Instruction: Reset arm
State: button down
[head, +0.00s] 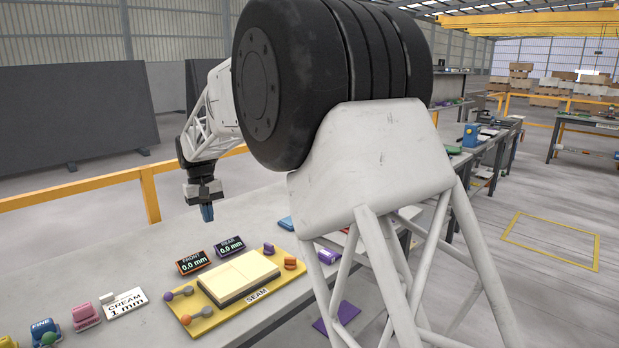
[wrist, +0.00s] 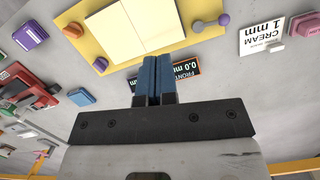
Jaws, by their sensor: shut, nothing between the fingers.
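My gripper (head: 207,212) hangs down above the far part of the work table, with blue fingers. In the wrist view the fingers (wrist: 154,62) are pressed together with nothing between them. They point towards a yellow board (wrist: 216,18) and cover part of the black "FRONT" display. The board, marked "SEAM", lies on the table in the head view (head: 204,325) with a cream two-part slab (head: 238,275) on it. My arm bends high above the table, and its large dark joint fills the top middle of the head view.
The "FRONT" (head: 193,262) and "REAR" (head: 230,246) displays stand behind the board, both reading 0.0 mm. A "CREAM 1 mm" card (head: 125,303) and a pink block (head: 86,316) lie left. A yellow rail (head: 75,192) runs behind the table.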

jog(key=s+d+r+m+t, duration=0.1)
jog(key=s+d+r, duration=0.2)
jog(key=s+d, duration=0.5)
jog(key=s+d+r+m+y, duration=0.15)
jog(key=s+d, duration=0.25)
jog(key=d, duration=0.8)
jog(key=s+d+r+m+t, duration=0.1)
jog(key=s+d+r, duration=0.4)
jog(key=d, duration=0.5)
jog(key=s+d+f+m, duration=0.1)
jog(key=s+d+f, duration=0.2)
jog(key=s, duration=0.6)
jog(key=s+d+f+m+t, duration=0.1)
jog(key=s+d+f, duration=0.2)
jog(key=s+d, duration=0.5)
jog(key=s+d+f+m+t, duration=0.1)
jog(key=s+d+f, duration=0.2)
jog(key=s, duration=0.8)
jog(key=d, duration=0.2)
jog(key=shift+s+d+f, duration=0.3)
jog(key=shift+s+f, duration=0.1)
jog(key=shift+h, duration=0.25)
